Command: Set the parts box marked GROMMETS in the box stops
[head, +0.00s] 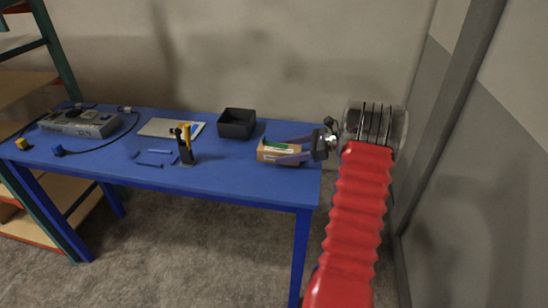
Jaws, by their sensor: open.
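A small brown parts box (268,151) with a light label and a green patch sits on the blue table near its right end. The writing on the label is too small to read. My gripper (277,149) reaches in from the right with its two grey fingers open, one on the far side of the box and one across its near side. Whether the fingers touch the box I cannot tell. Thin blue strips, which look like the box stops (149,164), lie on the table left of the middle, with bare tabletop between them.
A black open bin (237,124) stands behind and left of the box. A black and yellow tool in an upright holder (185,146) stands right beside the strips. A pale flat panel (171,128) lies behind them. A grey console (80,123) with cables is at the far left.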

